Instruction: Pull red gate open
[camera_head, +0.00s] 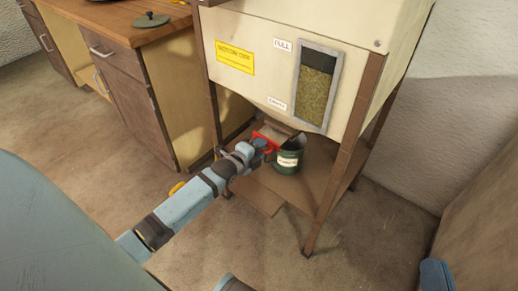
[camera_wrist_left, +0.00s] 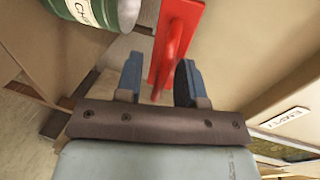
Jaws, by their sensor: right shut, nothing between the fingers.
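The red gate (camera_head: 266,141) is under the pale bin on legs, above a green can. In the left wrist view, the red gate (camera_wrist_left: 182,25) shows as a flat red plate with a red handle (camera_wrist_left: 167,62). My left gripper (camera_head: 259,146) reaches it from the left. In the wrist view, my left gripper (camera_wrist_left: 160,78) has its blue fingers apart, one on each side of the handle, with gaps showing. The head view is too small to show any contact.
The green can (camera_head: 289,162) stands on the bin's lower shelf (camera_head: 317,185), close beside the gate. The bin (camera_head: 275,26) has a window with grainy green contents (camera_head: 315,92). A wooden cabinet (camera_head: 128,85) stands at left. Open floor (camera_head: 365,245) lies in front.

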